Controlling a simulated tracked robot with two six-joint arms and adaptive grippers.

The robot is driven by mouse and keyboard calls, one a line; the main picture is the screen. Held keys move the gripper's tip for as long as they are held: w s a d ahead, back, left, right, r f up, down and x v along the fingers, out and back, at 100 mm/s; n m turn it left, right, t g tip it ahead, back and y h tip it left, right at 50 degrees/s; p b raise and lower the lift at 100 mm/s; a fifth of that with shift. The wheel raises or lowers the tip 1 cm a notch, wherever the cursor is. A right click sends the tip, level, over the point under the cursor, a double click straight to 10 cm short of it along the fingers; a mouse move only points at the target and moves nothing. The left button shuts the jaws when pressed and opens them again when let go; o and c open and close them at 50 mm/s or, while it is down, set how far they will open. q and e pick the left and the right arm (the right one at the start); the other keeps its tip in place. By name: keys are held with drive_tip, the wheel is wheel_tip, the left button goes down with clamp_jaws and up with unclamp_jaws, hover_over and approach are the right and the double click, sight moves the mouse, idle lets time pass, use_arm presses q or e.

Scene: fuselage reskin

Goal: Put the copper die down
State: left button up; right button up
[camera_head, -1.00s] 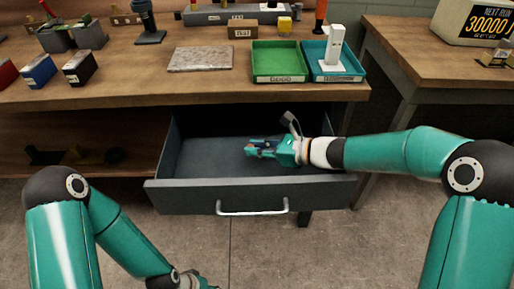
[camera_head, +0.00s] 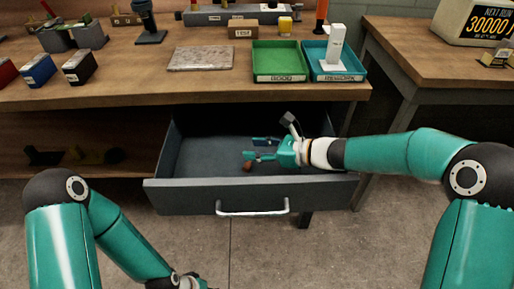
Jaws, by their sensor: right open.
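The copper die (camera_head: 247,167) is a small brown piece in the open grey drawer (camera_head: 205,160), at the drawer's middle. My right gripper (camera_head: 254,149) reaches into the drawer from the right. Its two fingers are spread apart with nothing seen between them. The die lies just by the tip of the nearer finger; I cannot tell whether they touch. My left gripper (camera_head: 198,284) shows only in part at the bottom edge, and its fingers are out of the picture.
The drawer front with its handle (camera_head: 252,211) stands out below the wooden bench (camera_head: 130,85). On the bench are a green tray (camera_head: 279,79), a teal tray (camera_head: 338,77) with a white upright piece, a stone plate (camera_head: 200,58) and coloured blocks. The drawer's left side is clear.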

drive_tip(key=shift+p, duration=0.3)
drive_tip(key=shift+s+d+r+p, duration=0.1)
drive_tip(key=shift+d+r+p, duration=0.25)
drive_tip(key=shift+r+p, duration=0.25)
drive_tip(key=v, duration=0.6)
drive_tip(key=shift+s+d+r, duration=0.15)
drive_tip(key=shift+d, duration=0.15)
